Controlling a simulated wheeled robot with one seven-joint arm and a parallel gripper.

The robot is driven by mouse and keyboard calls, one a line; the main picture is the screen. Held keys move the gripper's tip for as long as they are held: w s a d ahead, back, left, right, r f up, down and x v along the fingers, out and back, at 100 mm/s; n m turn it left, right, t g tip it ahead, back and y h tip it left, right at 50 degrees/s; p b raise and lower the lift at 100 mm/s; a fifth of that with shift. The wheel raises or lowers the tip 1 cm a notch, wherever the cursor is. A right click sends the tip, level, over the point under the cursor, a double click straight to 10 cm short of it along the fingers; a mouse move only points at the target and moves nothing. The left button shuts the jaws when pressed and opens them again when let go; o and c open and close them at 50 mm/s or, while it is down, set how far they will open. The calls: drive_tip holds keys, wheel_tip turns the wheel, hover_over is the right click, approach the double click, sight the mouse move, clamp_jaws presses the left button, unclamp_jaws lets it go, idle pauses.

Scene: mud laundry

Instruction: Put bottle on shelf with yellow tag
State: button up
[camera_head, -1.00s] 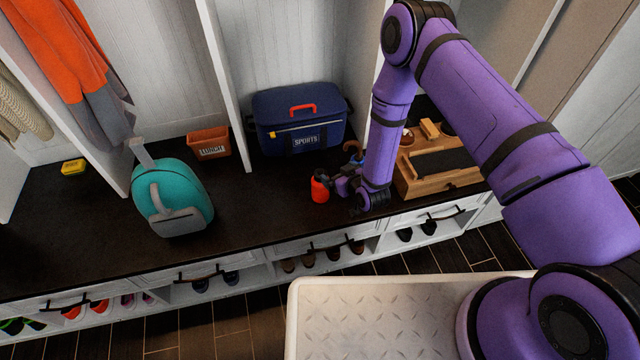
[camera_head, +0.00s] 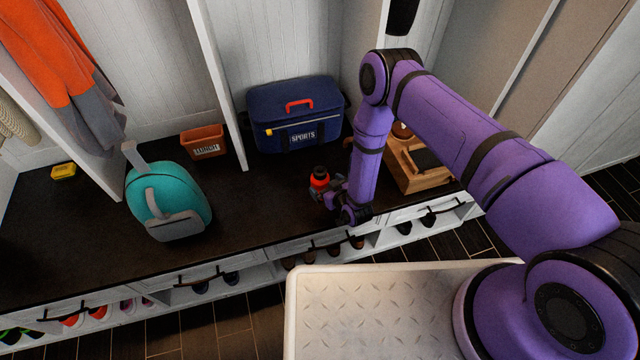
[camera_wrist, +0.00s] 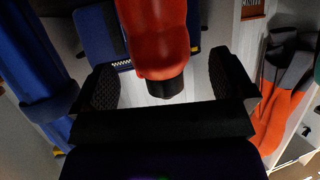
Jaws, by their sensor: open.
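The red bottle (camera_head: 319,182) with a black cap stands on the dark bench top, in front of the blue sports bag. My gripper (camera_head: 322,191) is at the bottle, low and on its near side, and partly hides it. In the wrist view the red bottle (camera_wrist: 158,40) lies between the two spread black fingers of my gripper (camera_wrist: 165,82), with gaps on both sides. The gripper is open. A small yellow object (camera_head: 63,171) lies in the far left compartment; I cannot tell whether it is the tag.
The blue sports bag (camera_head: 295,115), an orange lunch bin (camera_head: 203,141) and a teal backpack (camera_head: 168,197) stand on the bench. White dividers separate the compartments. A wooden organiser (camera_head: 418,175) is close to my arm. Bench is clear between backpack and bottle.

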drive_tip(key=shift+f+x, duration=0.15)
drive_tip(key=shift+x, duration=1.15)
drive_tip(key=shift+f+x, duration=0.2)
drive_tip(key=shift+x, duration=1.05)
drive_tip(key=shift+d, duration=0.1)
drive_tip(key=c, duration=1.1)
drive_tip(key=shift+r, duration=0.1)
drive_tip(key=shift+c, duration=0.2)
